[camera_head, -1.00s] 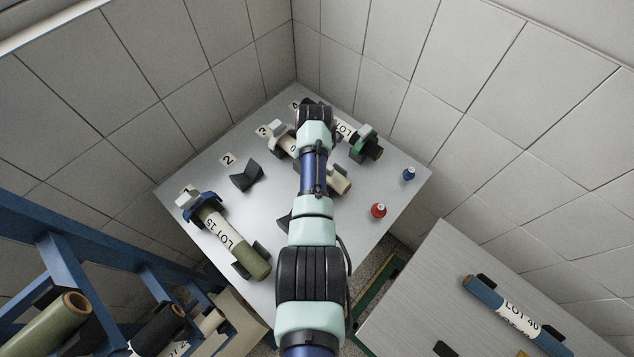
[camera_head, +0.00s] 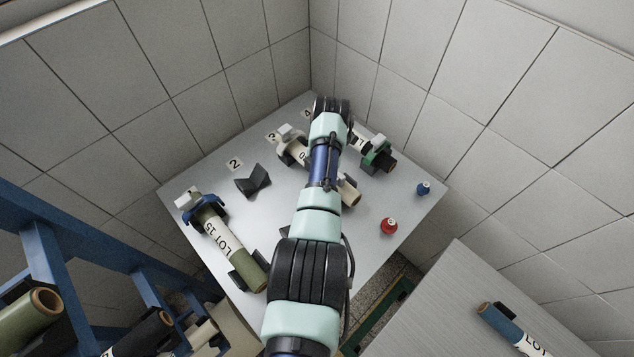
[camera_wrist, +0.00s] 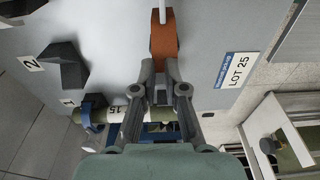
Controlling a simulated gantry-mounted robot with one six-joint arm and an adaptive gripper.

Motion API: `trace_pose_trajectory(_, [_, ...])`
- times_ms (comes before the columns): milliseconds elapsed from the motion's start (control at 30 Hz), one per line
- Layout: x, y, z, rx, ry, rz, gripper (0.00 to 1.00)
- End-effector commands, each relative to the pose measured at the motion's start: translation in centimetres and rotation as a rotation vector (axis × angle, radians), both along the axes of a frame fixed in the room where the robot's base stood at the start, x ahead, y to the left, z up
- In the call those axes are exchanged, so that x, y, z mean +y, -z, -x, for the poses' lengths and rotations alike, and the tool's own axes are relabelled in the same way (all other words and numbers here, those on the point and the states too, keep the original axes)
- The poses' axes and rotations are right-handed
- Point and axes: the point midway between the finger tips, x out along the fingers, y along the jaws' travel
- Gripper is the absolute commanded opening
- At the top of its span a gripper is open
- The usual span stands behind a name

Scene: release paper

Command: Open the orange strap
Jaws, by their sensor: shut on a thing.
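In the wrist view, the orange strap (camera_wrist: 163,38) is an upright orange piece at the top centre, with a thin white strip above it. My gripper (camera_wrist: 160,76) has its two grey fingertips closed on the lower end of the orange piece. In the head view my arm covers the orange strap and the fingertips, so neither shows there. A white label reading LOT 25 (camera_wrist: 238,70) is to the right of the strap in the wrist view.
On the metal table (camera_head: 290,215) are a green roll with a blue strap (camera_head: 205,208), a cream roll (camera_head: 292,148), a green-strapped roll (camera_head: 375,155), an empty black cradle (camera_head: 253,181), and red (camera_head: 389,226) and blue (camera_head: 423,188) small objects. Tiled walls stand close behind.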

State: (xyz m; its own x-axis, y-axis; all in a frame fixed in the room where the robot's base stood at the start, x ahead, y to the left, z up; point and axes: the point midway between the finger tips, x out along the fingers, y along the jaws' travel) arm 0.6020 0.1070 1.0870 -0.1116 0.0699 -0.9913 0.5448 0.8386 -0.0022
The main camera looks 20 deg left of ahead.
Motion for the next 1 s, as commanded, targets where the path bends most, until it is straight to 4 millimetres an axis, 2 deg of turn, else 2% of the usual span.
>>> trace_pose_trajectory(33, [-1.1,1.9,-0.6,-0.032,0.016,0.014,0.00])
trace_pose_trajectory(167, [-1.0,1.5,-0.6,-0.032,0.016,0.013,0.00])
trace_pose_trajectory(267, [-1.0,0.0,-0.7,-0.031,0.015,0.011,0.00])
trace_pose_trajectory(500, [-0.5,-6.6,-0.9,-0.014,0.006,0.000,0.00])
trace_pose_trajectory(633, [-0.3,-9.6,-0.9,-0.003,0.003,-0.003,0.00])
trace_pose_trajectory(800, [-0.2,-11.4,-0.8,0.005,-0.001,-0.006,0.00])
trace_pose_trajectory(1000, [-0.1,-11.7,-0.8,0.006,-0.001,-0.006,0.00])
